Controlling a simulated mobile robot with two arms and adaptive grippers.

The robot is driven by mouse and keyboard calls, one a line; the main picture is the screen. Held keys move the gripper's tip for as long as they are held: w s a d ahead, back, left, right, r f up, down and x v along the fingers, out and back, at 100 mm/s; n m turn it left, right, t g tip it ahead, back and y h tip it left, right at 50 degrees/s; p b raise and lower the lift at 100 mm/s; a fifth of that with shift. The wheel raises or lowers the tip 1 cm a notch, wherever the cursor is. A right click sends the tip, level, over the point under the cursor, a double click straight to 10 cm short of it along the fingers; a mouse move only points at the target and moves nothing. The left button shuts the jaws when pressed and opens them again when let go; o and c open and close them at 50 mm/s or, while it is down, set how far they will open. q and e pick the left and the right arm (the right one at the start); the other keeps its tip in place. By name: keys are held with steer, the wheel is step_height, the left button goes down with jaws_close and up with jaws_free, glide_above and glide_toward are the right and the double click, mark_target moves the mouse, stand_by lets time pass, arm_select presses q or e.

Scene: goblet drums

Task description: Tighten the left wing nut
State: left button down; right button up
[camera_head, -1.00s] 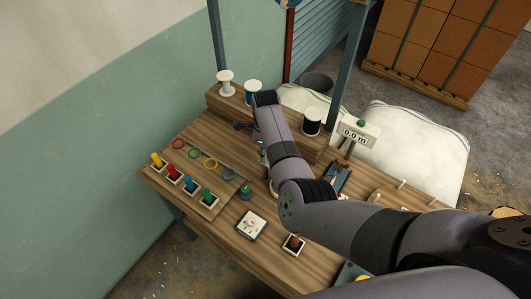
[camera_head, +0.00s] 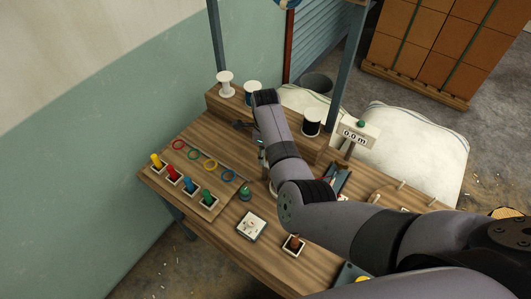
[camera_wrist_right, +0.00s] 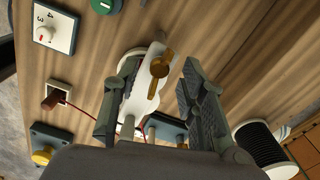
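A brass wing nut (camera_wrist_right: 160,68) sits on a white plate (camera_wrist_right: 140,98) in the right wrist view. I cannot tell from these frames whether it is the left one. My right gripper (camera_wrist_right: 155,100) is open, with one dark finger on each side of the white plate and nut. A gap shows between the nut and the right-hand finger; contact on the other side cannot be told. In the head view my right arm covers the wing nut and most of the gripper. My left gripper is not in view.
On the wooden bench (camera_head: 275,260) are a dial box (camera_head: 251,225), a brown-knobbed block (camera_head: 294,245), several coloured pegs (camera_head: 172,173) and rings (camera_head: 210,163). Spools, including a black one (camera_head: 311,122), stand on the rear shelf. A counter (camera_head: 357,135) stands at the back right.

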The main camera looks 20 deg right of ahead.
step_height(320, 180, up, 7)
stand_by(0.3)
stand_by(0.5)
